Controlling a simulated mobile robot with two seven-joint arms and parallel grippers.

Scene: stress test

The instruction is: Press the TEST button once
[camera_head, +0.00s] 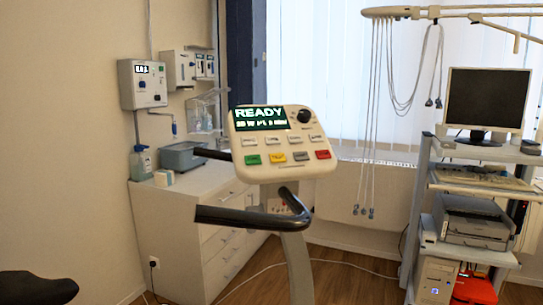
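A white exercise bike console (281,172) faces me in the middle of the view. Its dark screen (260,118) reads READY in large pale letters, with a smaller unreadable line below. A black round knob (304,116) is at its upper right. Below is a row of small white buttons, then a bottom row: a green button (253,159), a yellow button (276,157), a grey button (300,156) and a red button (322,154). The button labels are too small to read, so I cannot tell which is TEST. Neither of my grippers is in view.
Black handlebars (240,217) stick out below and left of the console. A black saddle (35,288) is at the lower left. A white cabinet (175,229) stands behind left. A cart (429,212) with a monitor (487,98) and printer (475,217) stands at the right.

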